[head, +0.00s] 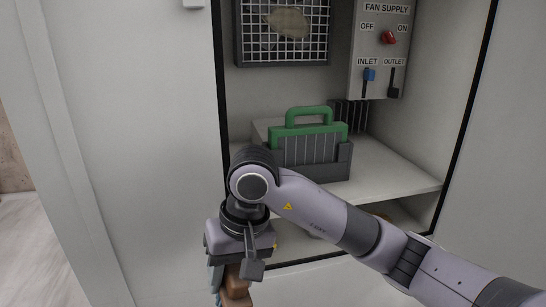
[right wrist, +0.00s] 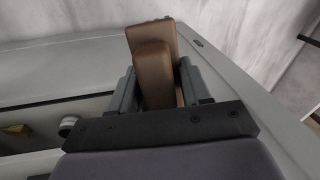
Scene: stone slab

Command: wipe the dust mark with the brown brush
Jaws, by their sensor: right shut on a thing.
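The brown brush (right wrist: 157,75) is held between the two fingers of my right gripper (right wrist: 158,95) in the right wrist view. In the head view part of the brush (head: 237,284) shows below my right gripper (head: 226,280), low in front of the cabinet. The dust mark (head: 288,22) is a beige-brown patch on the grille at the top of the cabinet. It is well above and apart from the brush. My left gripper is not in view.
A filter cassette with a green handle (head: 309,131) stands on the cabinet shelf (head: 390,175). A fan supply panel (head: 381,50) with a red switch and two levers is right of the grille (head: 250,42). Cabinet side walls bound the opening.

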